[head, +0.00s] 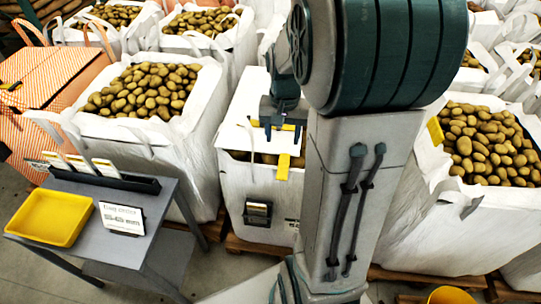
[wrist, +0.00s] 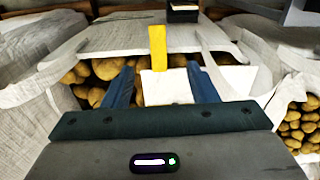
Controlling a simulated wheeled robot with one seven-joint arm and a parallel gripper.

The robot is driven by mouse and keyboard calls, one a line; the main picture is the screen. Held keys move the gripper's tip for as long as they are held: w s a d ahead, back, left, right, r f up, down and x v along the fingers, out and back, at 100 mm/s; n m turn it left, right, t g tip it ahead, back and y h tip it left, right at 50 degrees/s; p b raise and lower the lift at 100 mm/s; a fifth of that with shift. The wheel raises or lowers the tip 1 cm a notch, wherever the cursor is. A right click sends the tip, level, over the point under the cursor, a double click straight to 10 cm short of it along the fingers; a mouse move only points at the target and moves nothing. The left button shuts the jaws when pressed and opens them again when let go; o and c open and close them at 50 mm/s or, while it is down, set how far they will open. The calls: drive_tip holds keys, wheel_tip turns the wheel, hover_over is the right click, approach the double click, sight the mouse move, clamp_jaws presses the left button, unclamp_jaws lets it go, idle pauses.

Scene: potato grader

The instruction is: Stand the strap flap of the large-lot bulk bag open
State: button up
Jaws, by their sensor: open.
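The large-lot bulk bag is probably the white bag (head: 245,190) in the middle of the head view; its lettering is too small to read. Its white flap (head: 238,138) lies roughly flat over the potatoes, with a yellow strap (head: 283,166) reaching toward the front rim. In the wrist view, the flap (wrist: 165,90) and yellow strap (wrist: 158,48) show between and beyond the fingers. My gripper (head: 279,132) is open above the flap. Its blue fingers (wrist: 160,80) are spread, with nothing gripped. Whether they touch the flap cannot be told. My arm hides the bag's right side.
Full potato bags stand at left (head: 150,90) and right (head: 480,145), close beside the middle bag. A grey table (head: 75,195) with a yellow tray (head: 50,217) and a sign card (head: 121,218) stands front left. White strap loops stick up around the bags.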

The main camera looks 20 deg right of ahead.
sight(282, 173)
drive_tip(key=f, duration=1.5)
drive_tip(key=shift+w+d+f, duration=0.15)
drive_tip(key=shift+w+d, duration=0.15)
drive_tip(key=shift+d, duration=0.1)
clamp_jaws()
